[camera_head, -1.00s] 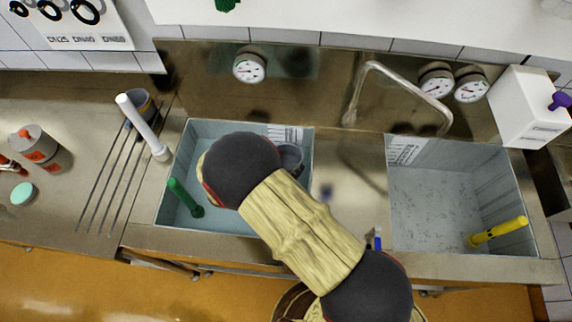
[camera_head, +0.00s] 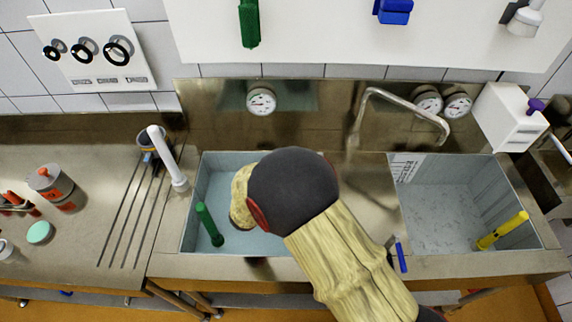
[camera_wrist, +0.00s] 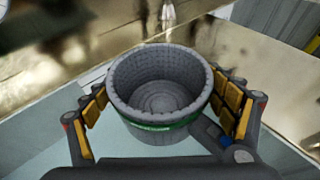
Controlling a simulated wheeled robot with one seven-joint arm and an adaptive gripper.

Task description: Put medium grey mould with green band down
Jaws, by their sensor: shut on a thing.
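The grey mould with the green band (camera_wrist: 150,126) sits upright between my gripper's fingers in the wrist view, its open top and ribbed inside showing. My gripper (camera_wrist: 165,104) is shut on it, with one orange-padded finger on each side. Pale blue basin surface shows below it and steel beyond it. In the head view my arm covers the right part of the left basin (camera_head: 221,169) and hides both my gripper and the mould.
A green handle (camera_head: 209,225) stands in the left basin and a yellow one (camera_head: 502,231) in the right basin (camera_head: 440,215). A steel tap (camera_head: 398,98) rises behind. On the left counter are a white spout (camera_head: 166,158), a pot with an orange band (camera_head: 51,187) and a teal disc (camera_head: 40,232).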

